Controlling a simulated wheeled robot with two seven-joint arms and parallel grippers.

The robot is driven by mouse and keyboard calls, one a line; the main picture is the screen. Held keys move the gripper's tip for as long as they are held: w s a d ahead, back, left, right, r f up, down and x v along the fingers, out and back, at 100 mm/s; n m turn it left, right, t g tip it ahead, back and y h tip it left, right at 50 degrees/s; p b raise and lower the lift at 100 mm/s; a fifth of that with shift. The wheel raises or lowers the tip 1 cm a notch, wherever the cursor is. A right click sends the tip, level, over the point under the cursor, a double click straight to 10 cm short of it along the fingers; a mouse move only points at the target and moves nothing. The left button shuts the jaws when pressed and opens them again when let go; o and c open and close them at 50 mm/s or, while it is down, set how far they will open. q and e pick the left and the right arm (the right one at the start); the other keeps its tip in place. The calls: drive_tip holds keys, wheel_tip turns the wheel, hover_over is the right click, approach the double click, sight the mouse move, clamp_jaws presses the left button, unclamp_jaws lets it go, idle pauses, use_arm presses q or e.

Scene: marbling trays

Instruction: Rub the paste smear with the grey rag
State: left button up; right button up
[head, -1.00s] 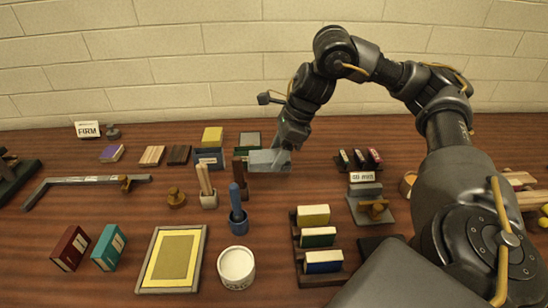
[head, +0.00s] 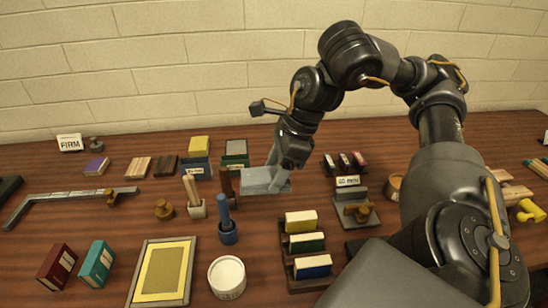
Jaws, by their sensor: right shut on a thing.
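My right gripper (head: 274,172) reaches in from the right over the middle of the table, with its fingers pointing down. It is shut on a pale grey flat piece, which looks like the grey rag (head: 262,186). The rag is low, close to the table top, just right of a dark brown upright block (head: 227,184). I cannot tell whether it touches the table. I cannot make out the paste smear; it may be hidden under the rag or the gripper. My left gripper is not in view.
A rack of coloured blocks (head: 289,267) is at front right. A stamp stand (head: 362,218) stands right of the gripper.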

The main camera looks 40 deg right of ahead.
drive_tip(key=shift+c, duration=1)
drive_tip(key=shift+r, duration=0.1)
drive_tip(key=w+a+r+n+g+p, duration=0.1)
drive_tip(key=a+r+n+p, duration=0.1)
drive_tip(key=p, duration=0.1)
drive_tip(key=w+a+r+n+p, duration=0.1)
drive_tip(key=a+r+n+p, duration=0.1)
drive_tip(key=p, duration=0.2)
drive_tip(key=w+a+r+n+g+p, duration=0.1)
drive_tip(key=a+n+p, duration=0.1)
drive_tip(key=n+p, duration=0.1)
drive_tip(key=shift+w+r+g+y+p, duration=0.15)
drive_tip(key=shift+r+g+y+p, duration=0.15)
drive_tip(key=shift+r+y, duration=0.1)
drive_tip(key=w+a+r+n+g+p, duration=0.1)
drive_tip(key=w+a+n+g+p, duration=0.1)
drive_tip(key=a+n+p, duration=0.3)
drive_tip(key=w+n+p, duration=0.1)
drive_tip(key=n+p, duration=0.2)
drive_tip(key=shift+a+g+h+p, duration=0.25)
drive_tip(key=shift+g+h+p, duration=0.05)
drive_tip(key=shift+g+h, duration=0.1)
